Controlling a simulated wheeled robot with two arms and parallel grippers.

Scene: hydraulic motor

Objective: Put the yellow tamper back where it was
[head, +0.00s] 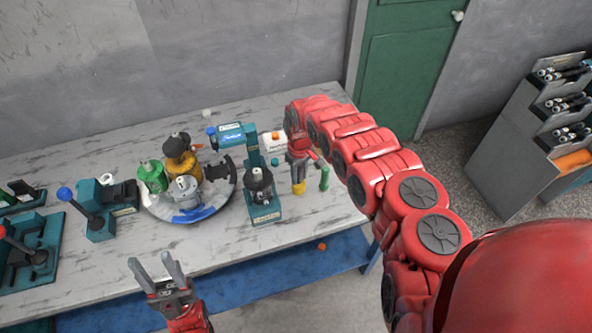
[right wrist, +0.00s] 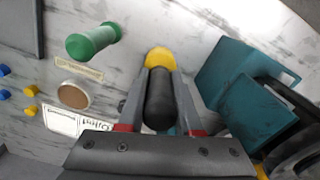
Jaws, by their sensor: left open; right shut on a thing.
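The yellow tamper (right wrist: 160,60) has a yellow head and a black handle. In the right wrist view my right gripper (right wrist: 160,85) is shut on its black handle, with the yellow head sticking out past the fingertips towards the table. In the head view the yellow end (head: 298,188) shows just below my right gripper (head: 299,165), close to the tabletop. I cannot tell whether it touches the table. My left gripper (head: 160,275) is open and empty in front of the table's front edge.
A teal press (head: 255,160) stands just left of the held tamper. Left of it a round tray (head: 222,206) holds several motor-like parts. Pale labels (right wrist: 62,120) and a round brown-topped piece (right wrist: 75,95) lie near the green tamper. The table's right end (head: 350,215) is bare.

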